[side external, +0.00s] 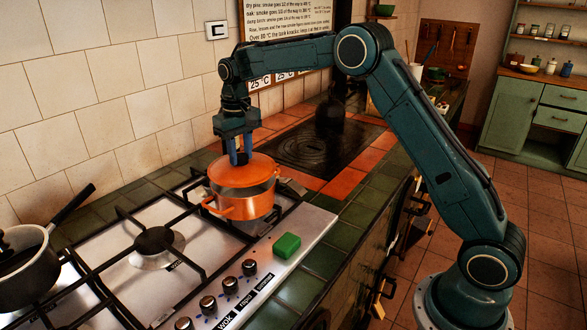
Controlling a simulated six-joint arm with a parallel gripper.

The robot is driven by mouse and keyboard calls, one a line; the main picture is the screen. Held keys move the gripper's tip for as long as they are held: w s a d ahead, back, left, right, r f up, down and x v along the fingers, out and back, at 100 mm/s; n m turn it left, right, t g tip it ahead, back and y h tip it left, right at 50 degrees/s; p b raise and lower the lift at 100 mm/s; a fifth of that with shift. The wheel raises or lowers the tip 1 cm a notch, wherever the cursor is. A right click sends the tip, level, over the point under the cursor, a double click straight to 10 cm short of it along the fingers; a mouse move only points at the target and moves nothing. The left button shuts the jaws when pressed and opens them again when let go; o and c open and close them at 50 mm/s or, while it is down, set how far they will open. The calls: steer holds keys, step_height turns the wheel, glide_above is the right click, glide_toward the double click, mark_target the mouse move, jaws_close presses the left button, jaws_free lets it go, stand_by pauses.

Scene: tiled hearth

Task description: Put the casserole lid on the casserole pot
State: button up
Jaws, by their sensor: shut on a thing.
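The orange casserole pot (245,206) stands on the hob grate at the far right end of the stove, in the side external view. The orange casserole lid (258,172) is over the pot's mouth, roughly level.
A dark saucepan (28,272) with a long handle stands at the left of the stove (304,228). A green block (287,246) lies near the front edge by the knobs. A dark cooking plate (305,150) lies behind the pot. The tiled wall (110,90) is close on the left.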

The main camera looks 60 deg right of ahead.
steer(key=shift+f, duration=0.6)
steer(key=shift+f, duration=0.95)
stand_by(0.8)
steer(key=o, duration=1)
steer(key=shift+o, duration=0.2)
steer(key=shift+f, duration=0.1)
step_height(320, 180, up, 14)
stand_by(0.4)
